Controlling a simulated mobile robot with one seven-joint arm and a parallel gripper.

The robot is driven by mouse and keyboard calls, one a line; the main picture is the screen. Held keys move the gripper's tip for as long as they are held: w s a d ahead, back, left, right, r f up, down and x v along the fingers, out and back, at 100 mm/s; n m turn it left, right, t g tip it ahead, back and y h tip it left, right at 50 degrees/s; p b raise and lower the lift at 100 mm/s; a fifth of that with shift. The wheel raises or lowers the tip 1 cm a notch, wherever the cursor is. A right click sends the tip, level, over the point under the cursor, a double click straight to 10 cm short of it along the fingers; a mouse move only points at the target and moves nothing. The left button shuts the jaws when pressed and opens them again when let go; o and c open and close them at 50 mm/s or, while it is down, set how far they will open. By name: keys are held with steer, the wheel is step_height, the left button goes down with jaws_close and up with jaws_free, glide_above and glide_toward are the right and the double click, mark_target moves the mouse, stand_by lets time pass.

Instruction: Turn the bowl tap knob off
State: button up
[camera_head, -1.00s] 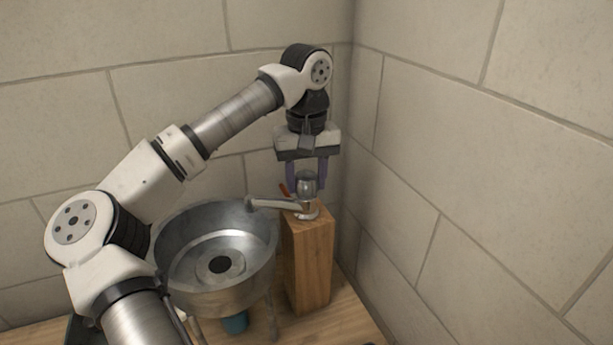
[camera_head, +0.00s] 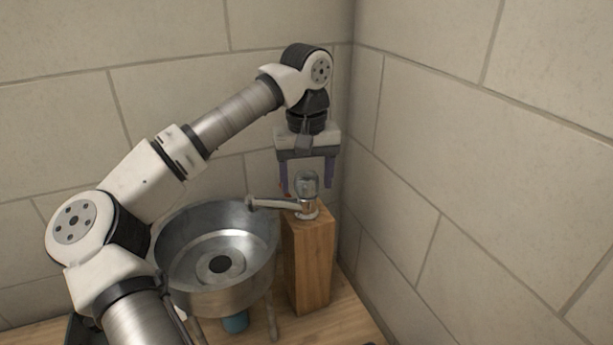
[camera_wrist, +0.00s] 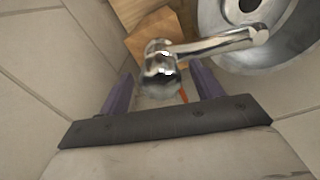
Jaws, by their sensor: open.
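The bowl tap (camera_head: 283,204) is chrome, with its spout reaching left over the bowl's rim. Its rounded knob (camera_head: 307,184) sits on top of the tap body. In the wrist view the knob (camera_wrist: 160,78) lies between the fingers, with the spout (camera_wrist: 220,43) to the upper right. My gripper (camera_head: 308,190) points down at the knob, its purple fingers spread wide on either side. It is open, and no clear contact with the knob shows.
The tap stands on a wooden block (camera_head: 309,262) next to a metal bowl (camera_head: 215,290) on legs. A teal part (camera_head: 236,322) is under the bowl. Tiled walls (camera_head: 480,150) meet in a corner close behind and to the right of the tap.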

mark_target(306, 175)
step_height(306, 175, up, 14)
steer(key=b, duration=0.1)
stand_by(0.5)
steer(key=shift+f, duration=0.2)
